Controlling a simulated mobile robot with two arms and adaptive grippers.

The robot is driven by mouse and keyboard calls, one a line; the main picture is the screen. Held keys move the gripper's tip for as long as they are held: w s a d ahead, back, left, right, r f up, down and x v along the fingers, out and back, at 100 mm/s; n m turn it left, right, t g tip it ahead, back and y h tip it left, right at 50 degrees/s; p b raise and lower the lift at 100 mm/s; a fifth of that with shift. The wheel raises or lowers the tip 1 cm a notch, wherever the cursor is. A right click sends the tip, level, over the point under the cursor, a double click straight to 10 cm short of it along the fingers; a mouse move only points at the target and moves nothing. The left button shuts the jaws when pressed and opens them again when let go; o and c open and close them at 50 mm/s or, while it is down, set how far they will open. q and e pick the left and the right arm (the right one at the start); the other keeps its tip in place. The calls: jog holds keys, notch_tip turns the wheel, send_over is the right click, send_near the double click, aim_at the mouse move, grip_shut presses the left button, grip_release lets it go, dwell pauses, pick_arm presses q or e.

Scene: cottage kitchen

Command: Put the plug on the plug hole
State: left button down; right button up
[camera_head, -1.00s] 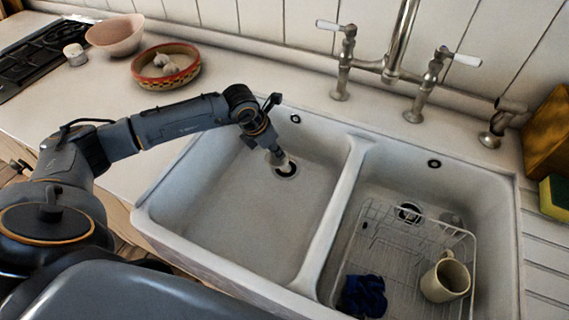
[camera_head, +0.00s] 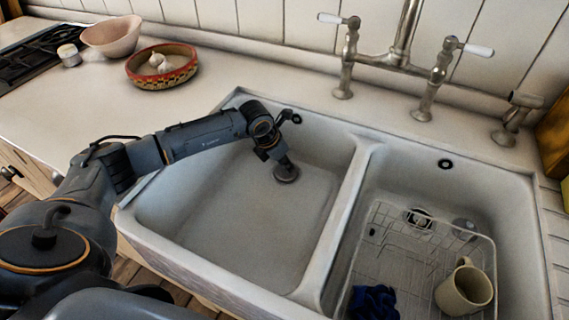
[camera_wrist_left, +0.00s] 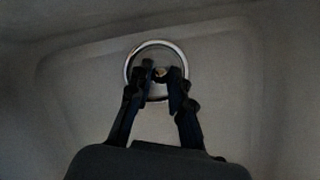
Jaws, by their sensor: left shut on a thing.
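The plug (camera_head: 287,175) shows in the head view as a small grey disc at the bottom of the left basin (camera_head: 235,220). My left gripper (camera_head: 281,164) points down at it from above. In the left wrist view, my left gripper (camera_wrist_left: 162,74) is shut on the small middle part of the plug (camera_wrist_left: 158,90). A shiny round rim (camera_wrist_left: 131,60) encircles the fingertips there. The dark opening of the plug hole is covered from sight. I cannot tell whether the plug is fully seated or just above the hole. My right gripper is not in view.
The divider (camera_head: 335,230) separates the left basin from the right basin. The right basin holds a wire rack (camera_head: 398,262), a cream mug (camera_head: 462,290) and a blue cloth (camera_head: 374,302). Taps (camera_head: 395,60) stand behind. A garlic bowl (camera_head: 160,70) stands on the counter.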

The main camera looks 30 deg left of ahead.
pick_arm(q)
jog(key=shift+f, duration=0.2)
jog(key=c, duration=1.2)
grip_release()
jog(key=shift+r, duration=0.5)
jog(key=v, duration=1.1)
jog(key=shift+s+r, duration=0.2)
jog(key=shift+r, duration=0.05)
